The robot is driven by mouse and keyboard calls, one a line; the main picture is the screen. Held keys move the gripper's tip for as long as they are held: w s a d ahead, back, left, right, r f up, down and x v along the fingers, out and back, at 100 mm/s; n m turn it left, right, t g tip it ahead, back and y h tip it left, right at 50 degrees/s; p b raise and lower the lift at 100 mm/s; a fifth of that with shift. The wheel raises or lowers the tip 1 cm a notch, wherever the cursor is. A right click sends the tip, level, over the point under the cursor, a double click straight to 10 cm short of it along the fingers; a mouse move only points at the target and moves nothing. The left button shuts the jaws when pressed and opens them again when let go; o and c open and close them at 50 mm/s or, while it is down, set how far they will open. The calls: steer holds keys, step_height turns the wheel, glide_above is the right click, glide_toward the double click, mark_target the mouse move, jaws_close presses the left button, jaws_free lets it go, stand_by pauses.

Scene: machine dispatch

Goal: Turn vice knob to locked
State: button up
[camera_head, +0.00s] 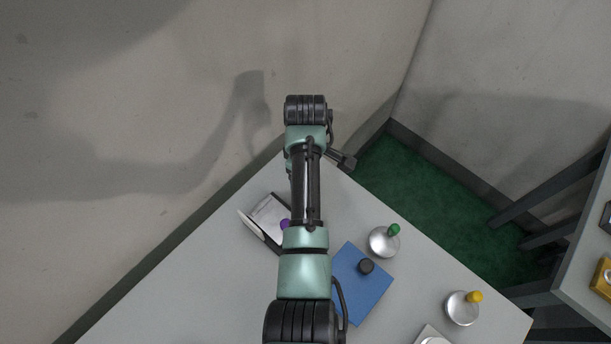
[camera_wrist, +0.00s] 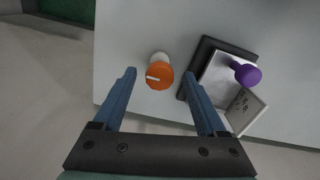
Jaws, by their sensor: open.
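An orange round knob (camera_wrist: 158,73) with a white line across its face shows in the wrist view, on a pale stub over the table. My gripper (camera_wrist: 159,76) is open; its two blue fingers show on either side of the knob in the picture. I see no contact, and I cannot tell the height gap. The white line lies nearly level in the picture. No label marks this as the vice knob. In the head view I cannot make out the orange knob, and my arm covers part of the table.
A dark-framed box (camera_wrist: 212,46) with a tilted plate and a purple knob (camera_wrist: 246,74) is close to the right finger. In the head view, a blue board (camera_head: 362,298) with a black knob (camera_head: 366,266) and silver discs with green (camera_head: 394,229) and yellow (camera_head: 475,296) knobs stand right of my arm.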

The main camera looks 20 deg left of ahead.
jaws_close()
